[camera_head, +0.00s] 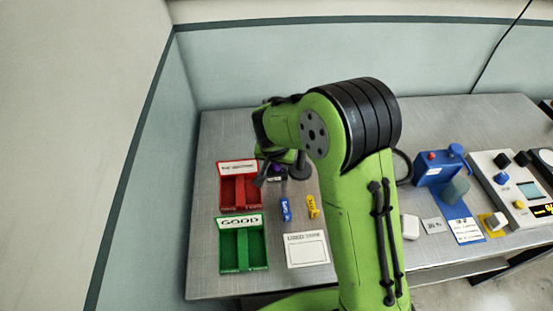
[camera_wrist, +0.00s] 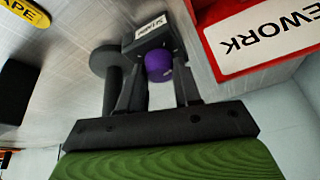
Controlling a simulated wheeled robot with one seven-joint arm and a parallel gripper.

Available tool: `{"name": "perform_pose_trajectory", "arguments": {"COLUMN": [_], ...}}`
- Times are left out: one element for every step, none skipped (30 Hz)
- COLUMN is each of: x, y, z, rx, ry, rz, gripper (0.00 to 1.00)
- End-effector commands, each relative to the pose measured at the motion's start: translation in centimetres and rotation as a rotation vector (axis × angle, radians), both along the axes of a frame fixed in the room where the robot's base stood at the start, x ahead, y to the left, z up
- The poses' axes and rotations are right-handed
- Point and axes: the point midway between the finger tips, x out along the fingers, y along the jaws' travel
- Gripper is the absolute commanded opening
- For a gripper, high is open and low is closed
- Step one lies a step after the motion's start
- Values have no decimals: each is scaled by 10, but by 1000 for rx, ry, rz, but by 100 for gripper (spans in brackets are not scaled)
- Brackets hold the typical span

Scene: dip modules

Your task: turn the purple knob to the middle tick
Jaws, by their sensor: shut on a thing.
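The purple knob (camera_wrist: 159,66) sits on a small dark box (camera_wrist: 136,46) with a white label. My gripper (camera_wrist: 157,84) has one finger on each side of the knob and is shut on it. The label's print is too small to read, and I cannot make out the ticks or where the knob points. In the head view my gripper (camera_head: 265,175) is beside the red tray, and my arm hides most of the box and knob.
A red REWORK tray (camera_wrist: 215,58) stands close on the right in the wrist view. A dark round-based post (camera_wrist: 108,62) stands left of the knob.

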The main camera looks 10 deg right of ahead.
Motion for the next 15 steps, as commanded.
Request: {"name": "perform_pose_trajectory", "arguments": {"x": [0,0,0,0,0,0,0,0,0,0,0,0,0,0,1], "y": [1,1,1,1,1,1,1,1,1,1,1,2,2,2,2], "z": [0,0,0,0,0,0,0,0,0,0,0,0,0,0,0], "rx": [2,2,2,2,1,1,2,2,2,1,1,2,2,1,1], "ry": [-1,-1,-1,-1,0,-1,-1,-1,-2,-2,-2,-2,-1,-2,-2], "rz": [1,1,1,1,-1,-4,-8,-12,-21,-28,-37,-52,-65,-81,-103], "gripper": [6,2,2,2,2,2,2,2,2,2,2,2,2,2,2]}}
